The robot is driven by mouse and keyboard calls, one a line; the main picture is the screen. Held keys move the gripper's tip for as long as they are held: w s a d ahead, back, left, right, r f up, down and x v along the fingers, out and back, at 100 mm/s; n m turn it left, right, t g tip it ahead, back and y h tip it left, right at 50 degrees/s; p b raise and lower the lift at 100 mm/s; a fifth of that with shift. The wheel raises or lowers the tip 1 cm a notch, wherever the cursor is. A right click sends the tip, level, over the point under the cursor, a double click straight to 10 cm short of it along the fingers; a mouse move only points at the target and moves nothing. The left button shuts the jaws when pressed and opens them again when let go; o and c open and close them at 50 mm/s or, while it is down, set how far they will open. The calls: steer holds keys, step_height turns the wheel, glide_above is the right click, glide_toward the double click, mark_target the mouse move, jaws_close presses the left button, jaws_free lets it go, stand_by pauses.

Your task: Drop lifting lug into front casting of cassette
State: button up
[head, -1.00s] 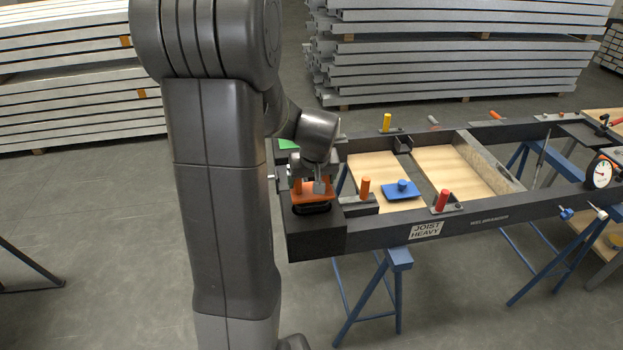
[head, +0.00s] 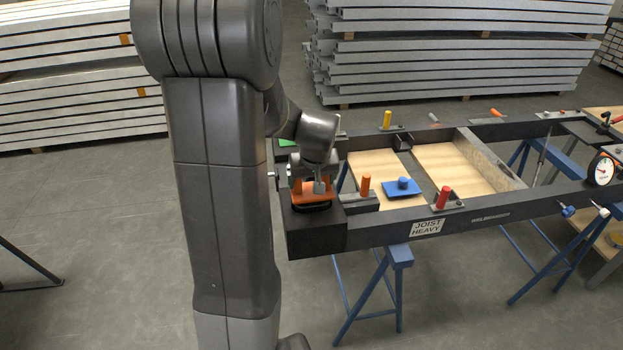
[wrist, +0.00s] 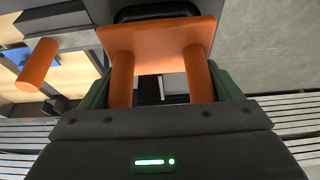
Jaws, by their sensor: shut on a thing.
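The lifting lug (head: 313,192) is an orange plate with upright orange posts. It is at the cassette's near-left corner in the head view. In the wrist view its plate (wrist: 155,38) and two posts show close up. My gripper (wrist: 160,78) is shut on the lug, with a dark green finger outside each post. The front casting (head: 316,236) is the black block at the corner of the dark cassette frame (head: 380,235). A black rounded shape shows just below the plate, at the casting's top. I cannot tell whether the lug's underside is in the opening.
An orange peg (head: 365,186), a red peg (head: 443,197) and a blue handled plate (head: 403,188) are to the right on the cassette. Blue trestles (head: 400,258) support it. White beam stacks (head: 460,60) stand behind. Open floor lies in front.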

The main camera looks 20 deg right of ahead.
steer(key=shift+f+b, duration=1.75)
steer(key=shift+f, duration=0.3)
stand_by(1.5)
